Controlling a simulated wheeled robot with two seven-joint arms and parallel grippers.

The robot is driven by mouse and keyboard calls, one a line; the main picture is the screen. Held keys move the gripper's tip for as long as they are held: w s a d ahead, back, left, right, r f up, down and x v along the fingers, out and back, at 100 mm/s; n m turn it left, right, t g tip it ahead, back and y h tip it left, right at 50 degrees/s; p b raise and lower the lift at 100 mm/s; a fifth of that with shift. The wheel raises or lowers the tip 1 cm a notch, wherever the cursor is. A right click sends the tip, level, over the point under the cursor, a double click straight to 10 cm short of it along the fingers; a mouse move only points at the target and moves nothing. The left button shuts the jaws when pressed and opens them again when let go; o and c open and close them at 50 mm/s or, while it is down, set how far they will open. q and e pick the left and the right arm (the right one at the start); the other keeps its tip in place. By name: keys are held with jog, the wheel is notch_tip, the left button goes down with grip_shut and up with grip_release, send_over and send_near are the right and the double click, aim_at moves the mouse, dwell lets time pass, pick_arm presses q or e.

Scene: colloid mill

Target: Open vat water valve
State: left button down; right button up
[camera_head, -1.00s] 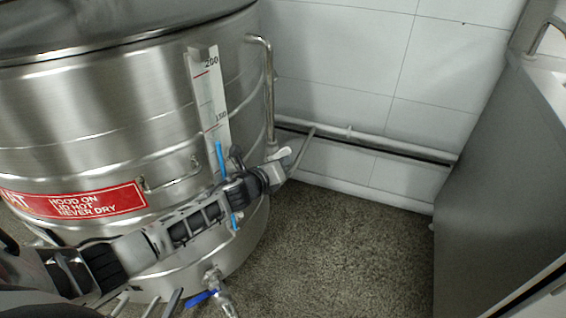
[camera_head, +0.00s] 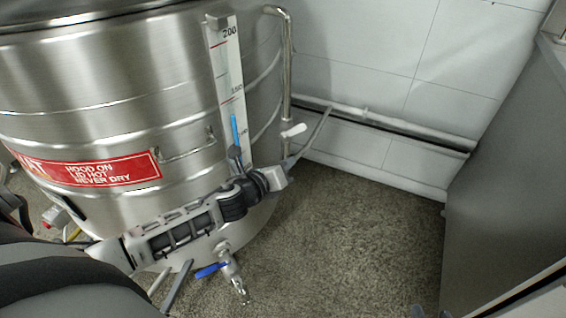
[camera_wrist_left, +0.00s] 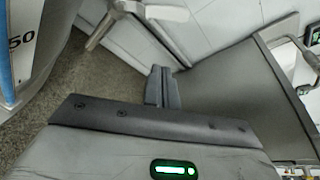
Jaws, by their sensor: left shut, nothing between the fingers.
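A tall steel vat (camera_head: 110,120) fills the left of the head view. On its right side a steel pipe (camera_head: 287,70) runs down and carries a white valve handle (camera_head: 293,130). In the wrist view the white handle (camera_wrist_left: 165,12) shows at the top. My left gripper (camera_head: 326,116) is shut and empty. In the head view its fingers point up and right, just right of the handle.
A blue-handled tap (camera_head: 228,268) is low on the vat. A scale strip (camera_head: 228,75) stands on its side. A white wall with a horizontal pipe (camera_head: 390,127) is behind, and a grey cabinet (camera_head: 510,170) is right. The speckled floor (camera_head: 345,240) between is clear.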

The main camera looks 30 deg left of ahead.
pick_arm(q)
jog(key=shift+s+r, duration=0.15)
jog(key=shift+s, duration=0.35)
pick_arm(e)
jog(key=shift+r, duration=0.1)
jog(key=shift+d, duration=0.1)
jog(key=c, duration=0.4)
grip_shut()
pick_arm(q)
jog(key=s+d+r+n+g+h, duration=0.1)
jog(key=s+d+n, duration=0.5)
jog(key=s+n, duration=0.3)
jog(key=s+d+r+n+g+h, duration=0.1)
jog(key=s+d+n, duration=0.5)
jog(key=n, duration=1.2)
jog(key=s+g, duration=0.1)
jog(key=s, duration=0.3)
jog(key=shift+s+d+n, duration=0.25)
jog(key=shift+d+n, duration=0.05)
jog(key=shift+d, duration=0.05)
jog(key=shift+r, duration=0.1)
